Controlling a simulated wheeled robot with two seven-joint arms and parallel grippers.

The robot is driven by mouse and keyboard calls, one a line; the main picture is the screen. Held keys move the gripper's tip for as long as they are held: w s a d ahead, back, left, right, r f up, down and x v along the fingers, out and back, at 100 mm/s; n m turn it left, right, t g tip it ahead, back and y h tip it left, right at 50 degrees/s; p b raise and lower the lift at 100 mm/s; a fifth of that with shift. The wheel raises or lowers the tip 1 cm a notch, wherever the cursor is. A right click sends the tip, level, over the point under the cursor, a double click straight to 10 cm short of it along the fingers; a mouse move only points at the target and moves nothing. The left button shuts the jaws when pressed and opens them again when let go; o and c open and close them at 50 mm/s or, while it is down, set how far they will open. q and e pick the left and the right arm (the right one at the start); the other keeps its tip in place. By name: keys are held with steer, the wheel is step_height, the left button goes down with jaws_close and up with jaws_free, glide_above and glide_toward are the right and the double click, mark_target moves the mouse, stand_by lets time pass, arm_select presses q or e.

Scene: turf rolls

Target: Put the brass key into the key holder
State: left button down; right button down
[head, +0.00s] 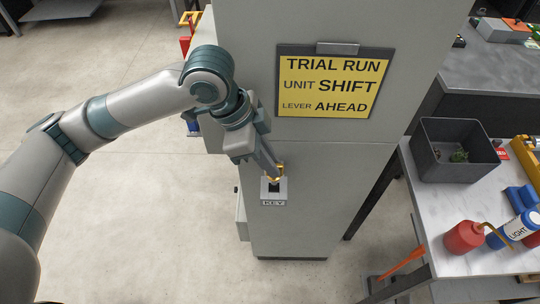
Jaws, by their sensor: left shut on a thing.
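The key holder (273,196) is a small light-grey box with a dark opening on the front of a grey cabinet, with a "KEY" label below it. My left gripper (275,171) is right at the holder, pointing down at its top, shut on the small yellow brass key (279,178). The key is at the holder's dark opening. How far it sits inside, or whether it touches, I cannot tell. The fingers hide part of the key. My right gripper does not show.
A yellow sign (332,85) on a clipboard hangs on the cabinet (320,190) above the holder. To the right, a white table (435,215) bears a dark bin (455,150), a red bottle (464,237) and a blue-and-white container (513,230). The floor at left is open.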

arm_select(q)
steer(key=shift+f, duration=0.45)
steer(key=shift+p, duration=0.3)
stand_by(0.5)
stand_by(0.3)
stand_by(0.6)
steer(key=shift+p, duration=0.5)
steer(key=shift+p, duration=0.45)
stand_by(0.5)
